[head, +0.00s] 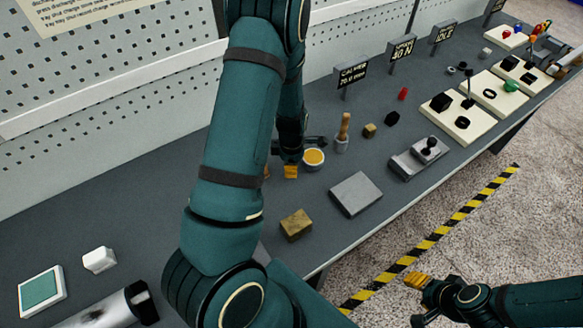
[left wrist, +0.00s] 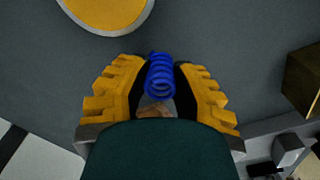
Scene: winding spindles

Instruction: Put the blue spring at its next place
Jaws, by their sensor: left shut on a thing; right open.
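The blue spring (left wrist: 160,77) is held between the yellow fingers of my left gripper (left wrist: 158,88) in the left wrist view. In the head view this gripper (head: 290,171) is low over the grey bench, beside a round dish with a yellow top (head: 314,157). The spring itself is hidden there. Signs stand along the back: "CALIPER" (head: 353,74), another (head: 402,47) and a third (head: 444,31). My right gripper (head: 418,281) is open and empty, off the bench's front edge over the floor.
A brass block (head: 296,225) and a grey plate (head: 356,194) lie near the front edge. A grey fixture (head: 418,158) and cream boards (head: 457,119) with parts are to the right. My left arm hides much of the bench.

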